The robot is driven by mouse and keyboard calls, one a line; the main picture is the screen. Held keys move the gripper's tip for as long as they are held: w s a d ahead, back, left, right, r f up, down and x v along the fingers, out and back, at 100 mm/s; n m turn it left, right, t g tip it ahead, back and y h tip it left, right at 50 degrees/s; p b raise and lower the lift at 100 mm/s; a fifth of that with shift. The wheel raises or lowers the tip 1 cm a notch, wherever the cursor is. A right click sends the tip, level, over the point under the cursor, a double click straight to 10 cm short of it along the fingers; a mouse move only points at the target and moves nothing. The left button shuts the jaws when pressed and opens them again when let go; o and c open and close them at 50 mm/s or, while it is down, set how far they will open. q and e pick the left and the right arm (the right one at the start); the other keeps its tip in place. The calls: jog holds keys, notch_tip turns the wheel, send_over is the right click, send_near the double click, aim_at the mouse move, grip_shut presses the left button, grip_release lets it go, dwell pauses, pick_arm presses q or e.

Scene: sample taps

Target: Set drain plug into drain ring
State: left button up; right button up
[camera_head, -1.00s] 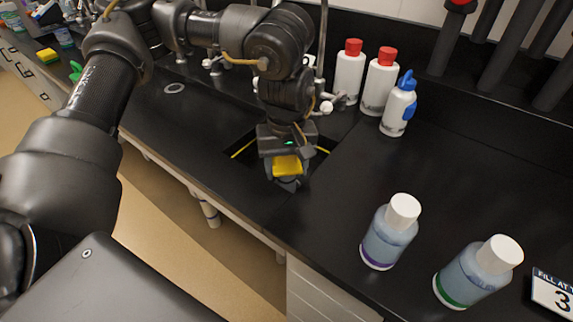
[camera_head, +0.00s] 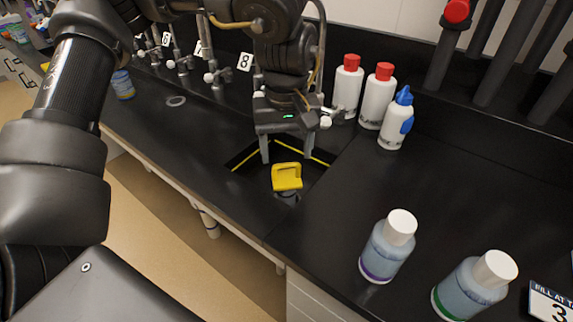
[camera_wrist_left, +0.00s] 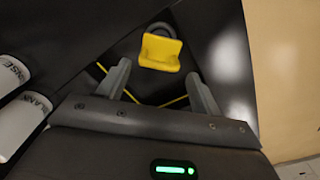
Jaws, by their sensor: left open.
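The drain plug has a yellow block-shaped grip (camera_head: 287,177) and sits at the dark sink opening. A dark grey round part (camera_head: 287,198) shows under the grip; I cannot tell whether it is the plug's body or the drain ring, nor how deep the plug sits. My left gripper (camera_head: 287,154) is open and empty, just behind and above the yellow grip, fingers apart from it. In the left wrist view the yellow grip (camera_wrist_left: 160,53) lies beyond the fingertips of the open gripper (camera_wrist_left: 158,72), with a dark round rim behind it. My right gripper is out of view.
The sink opening has yellow edge lines (camera_head: 320,161). A pale ring (camera_head: 176,101) lies on the counter to the left. Red-capped bottles (camera_head: 347,88) and a blue-topped bottle (camera_head: 396,120) stand behind right. White-capped bottles (camera_head: 388,246) stand front right. Numbered taps (camera_head: 216,77) line the back.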

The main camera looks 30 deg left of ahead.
pick_arm(q)
jog(key=shift+r, duration=1.65)
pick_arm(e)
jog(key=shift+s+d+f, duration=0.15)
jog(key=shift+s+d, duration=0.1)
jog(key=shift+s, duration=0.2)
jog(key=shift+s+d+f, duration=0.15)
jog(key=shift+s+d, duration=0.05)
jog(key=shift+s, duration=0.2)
